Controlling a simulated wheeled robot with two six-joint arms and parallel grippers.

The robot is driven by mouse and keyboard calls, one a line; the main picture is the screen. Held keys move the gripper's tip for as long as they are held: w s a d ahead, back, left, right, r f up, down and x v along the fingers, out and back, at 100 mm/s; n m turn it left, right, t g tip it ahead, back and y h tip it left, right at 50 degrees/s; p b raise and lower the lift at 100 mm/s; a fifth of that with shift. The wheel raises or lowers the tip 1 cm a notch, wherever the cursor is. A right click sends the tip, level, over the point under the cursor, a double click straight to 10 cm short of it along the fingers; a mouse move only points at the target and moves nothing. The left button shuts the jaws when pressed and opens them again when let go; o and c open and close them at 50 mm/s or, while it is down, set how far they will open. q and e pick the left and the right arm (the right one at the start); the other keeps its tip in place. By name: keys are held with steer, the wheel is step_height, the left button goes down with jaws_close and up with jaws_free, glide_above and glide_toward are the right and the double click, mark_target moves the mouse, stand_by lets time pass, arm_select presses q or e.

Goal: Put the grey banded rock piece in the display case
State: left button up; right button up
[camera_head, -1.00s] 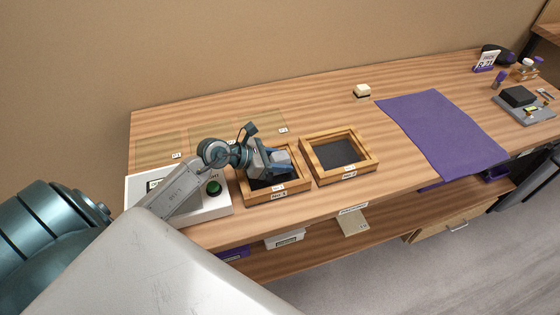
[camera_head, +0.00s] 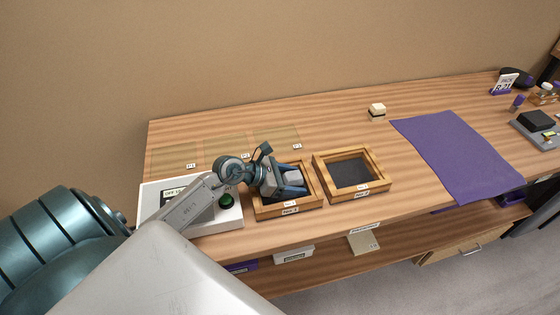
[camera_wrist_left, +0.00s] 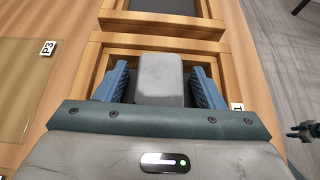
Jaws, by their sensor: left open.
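A plain light grey block (camera_wrist_left: 160,78), which may be the grey rock piece, sits between my left gripper's two blue fingers in the left wrist view. I cannot make out bands on it. My left gripper (camera_head: 291,181) is open, with a narrow gap showing on each side of the block. It is down over the left wooden-framed case (camera_head: 303,207), and its hand hides most of the dark inside. The right wooden-framed case (camera_head: 381,187) stands beside it and is empty.
A white box with a green button (camera_head: 226,198) stands left of the cases. Faint labelled squares (camera_head: 174,157) lie behind. A small cream-and-black block (camera_head: 377,111) and a purple mat (camera_head: 455,155) are to the right. The bench front edge is close to the cases.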

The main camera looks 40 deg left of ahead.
mark_target(284, 179)
arm_select(q)
steer(key=v, duration=0.8)
steer(key=shift+s+a+b, duration=0.2)
steer(key=shift+b, duration=0.2)
steer(key=shift+p+v, duration=0.3)
steer(key=shift+v, duration=1.45)
